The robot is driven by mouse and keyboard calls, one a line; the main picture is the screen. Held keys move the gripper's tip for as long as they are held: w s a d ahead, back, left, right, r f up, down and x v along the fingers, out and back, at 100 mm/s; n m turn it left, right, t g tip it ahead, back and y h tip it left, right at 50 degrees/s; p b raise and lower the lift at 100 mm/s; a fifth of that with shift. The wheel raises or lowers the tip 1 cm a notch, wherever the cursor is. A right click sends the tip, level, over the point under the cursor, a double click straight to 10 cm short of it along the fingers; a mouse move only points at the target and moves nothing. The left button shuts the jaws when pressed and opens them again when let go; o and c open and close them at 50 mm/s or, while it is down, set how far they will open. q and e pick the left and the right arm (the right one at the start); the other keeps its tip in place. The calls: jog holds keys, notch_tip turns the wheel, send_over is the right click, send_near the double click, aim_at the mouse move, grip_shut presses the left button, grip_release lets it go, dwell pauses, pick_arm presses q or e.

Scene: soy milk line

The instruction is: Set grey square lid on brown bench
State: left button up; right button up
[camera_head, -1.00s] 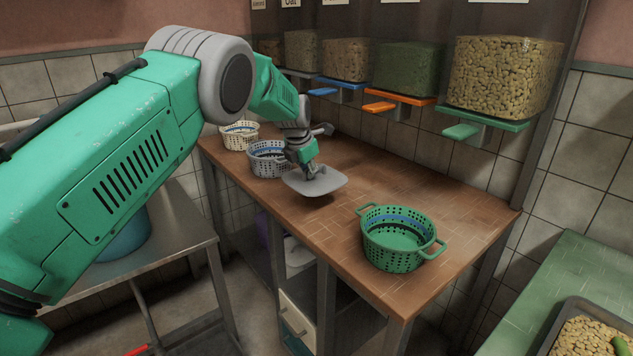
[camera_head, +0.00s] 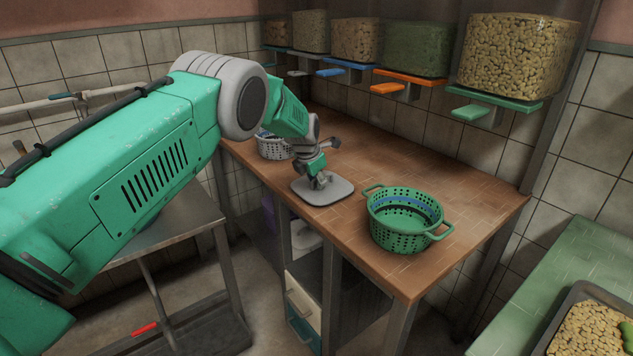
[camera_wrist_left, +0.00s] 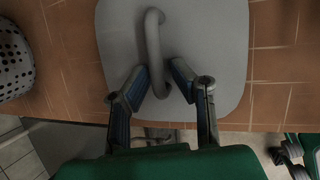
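The grey square lid (camera_head: 338,192) is level, on or just above the brown bench (camera_head: 440,260) near its front edge; I cannot tell if a thin gap remains beneath it. My left gripper (camera_head: 318,181) is above the lid, pointing down. In the left wrist view, the lid (camera_wrist_left: 215,40) has a raised bar handle (camera_wrist_left: 153,40), and the left gripper's fingers (camera_wrist_left: 160,72) close in on both sides of the handle's near end. My right gripper is not in view.
A green perforated basket (camera_head: 405,225) stands to the right of the lid. A grey basket (camera_head: 272,147) stands behind it to the left, partly hidden by my arm. Dispensers with coloured levers (camera_head: 405,78) line the back. The bench between basket and wall is clear.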

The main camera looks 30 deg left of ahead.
pick_arm(q)
jog(key=a+p+v, duration=0.1)
jog(key=p+v, duration=0.1)
jog(key=v, duration=1)
jog(key=s+d+f+m+g, duration=0.1)
jog(key=s+d+f+m, duration=0.2)
jog(key=s+f+m, duration=0.7)
jog(key=s+d+f+m+g, duration=0.2)
jog(key=s+d+f+m, duration=0.3)
jog(key=s+f, duration=0.75)
jog(key=s+d+f+m, duration=0.1)
jog(key=s+d+m, duration=0.1)
jog(key=s+m, duration=0.4)
jog(key=s+d+f+m+g, duration=0.1)
jog(key=s+d+m, duration=0.1)
jog(key=s+m, duration=0.4)
jog(key=s+d+f+m, duration=0.1)
jog(key=s+m, duration=0.4)
jog(key=s, duration=0.9)
jog(key=shift+s+d+f+m+h, duration=0.15)
jog(key=shift+d+f+m+h, duration=0.2)
jog(key=shift+d, duration=0.5)
